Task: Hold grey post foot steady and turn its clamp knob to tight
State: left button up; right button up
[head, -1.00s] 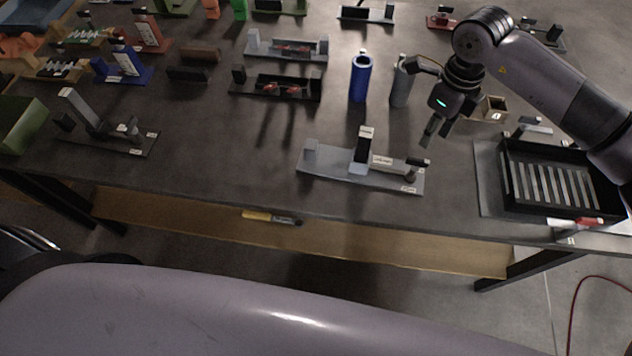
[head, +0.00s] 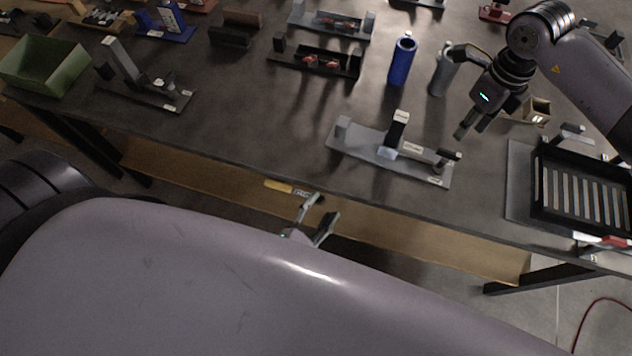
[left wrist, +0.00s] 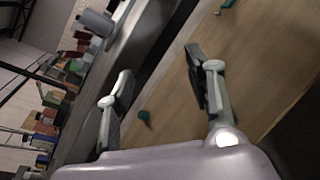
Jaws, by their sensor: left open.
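The grey post foot (head: 360,145) lies near the table's front edge, a flat grey plate with a short block at its left end and an upright post (head: 397,130) with a dark middle and pale top. A small dark-topped part (head: 447,158) stands at its right end; I cannot tell whether this is the clamp knob or how it is set. My left gripper (head: 322,215) is in front of the table edge, apart from the foot. In the left wrist view its two fingers (left wrist: 160,82) are spread and empty. My right gripper (head: 473,127) hovers above and right of the foot, holding nothing visible.
A blue cylinder (head: 402,60) and a grey cylinder (head: 441,72) stand behind the foot. A black slotted tray (head: 545,205) is at right. A dark-based fixture (head: 150,95) and a green bin (head: 45,65) are at left. A wooden shelf (head: 215,185) runs below the tabletop.

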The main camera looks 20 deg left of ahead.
aim_at(340, 130)
pick_arm(q)
jog(key=r+n, duration=0.3)
jog(key=w+a+r+n+t+y, duration=0.1)
jog(key=r+n, duration=0.1)
jog(key=n, duration=0.1)
jog(key=w+a+r+n+t+y, duration=0.1)
jog(key=r+n, duration=0.2)
jog(key=shift+w+r+n, duration=0.2)
jog(key=shift+r+n, duration=0.1)
jog(key=shift+r, duration=0.05)
jog(key=shift+w+r, duration=0.1)
jog(key=shift+w, duration=0.15)
jog(key=w, duration=1.7)
jog(key=shift+c, duration=0.2)
grip_shut()
